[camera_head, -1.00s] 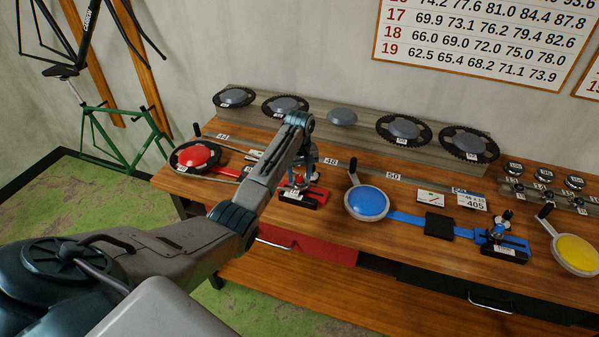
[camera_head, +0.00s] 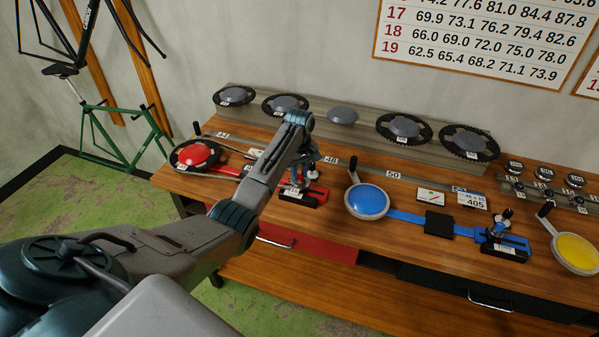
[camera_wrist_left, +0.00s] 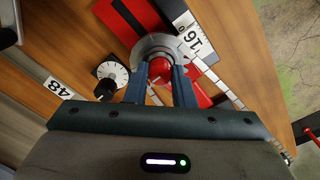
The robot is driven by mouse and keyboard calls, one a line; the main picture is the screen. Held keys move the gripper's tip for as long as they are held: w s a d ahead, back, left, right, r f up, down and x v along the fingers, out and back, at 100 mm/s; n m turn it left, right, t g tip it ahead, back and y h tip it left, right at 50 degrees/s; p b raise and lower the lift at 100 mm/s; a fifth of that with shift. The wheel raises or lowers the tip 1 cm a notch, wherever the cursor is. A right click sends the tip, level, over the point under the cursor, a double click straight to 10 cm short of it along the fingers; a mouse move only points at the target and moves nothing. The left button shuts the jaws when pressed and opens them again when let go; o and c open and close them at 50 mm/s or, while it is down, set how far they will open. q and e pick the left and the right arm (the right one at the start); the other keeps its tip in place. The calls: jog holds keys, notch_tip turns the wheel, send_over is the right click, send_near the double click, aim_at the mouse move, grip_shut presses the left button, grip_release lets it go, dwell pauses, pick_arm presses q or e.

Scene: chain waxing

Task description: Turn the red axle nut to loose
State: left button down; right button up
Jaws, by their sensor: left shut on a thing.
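The red axle nut (camera_wrist_left: 160,69) shows in the left wrist view between the two fingers of my left gripper (camera_wrist_left: 160,84), which is shut on it. A round silver sprocket or disc (camera_wrist_left: 152,47) sits just behind the nut. The red axle stand (camera_head: 306,196) is partly hidden behind my left arm in the head view. A label reading 16 (camera_wrist_left: 190,36) lies beside the nut. In the head view my left gripper (camera_head: 300,178) is small and mostly covered by its own wrist. My right gripper is not in view.
A small white dial with a black knob (camera_wrist_left: 110,76) is left of the fingers. On the bench stand a red disc with a chainring (camera_head: 195,154), a blue disc (camera_head: 366,201), a blue axle stand (camera_head: 503,247) and a yellow disc (camera_head: 577,252). A wooden shelf with chainrings runs behind.

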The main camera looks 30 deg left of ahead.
pick_arm(q)
jog(key=n, duration=0.4)
jog(key=shift+n, duration=0.3)
jog(key=n, duration=0.4)
jog(key=shift+a+r+n, duration=0.1)
jog(key=shift+n, duration=0.2)
jog(key=n, duration=0.4)
jog(key=shift+n, duration=2.1)
jog(key=c, duration=1.3)
grip_release()
jog(key=shift+o, duration=0.3)
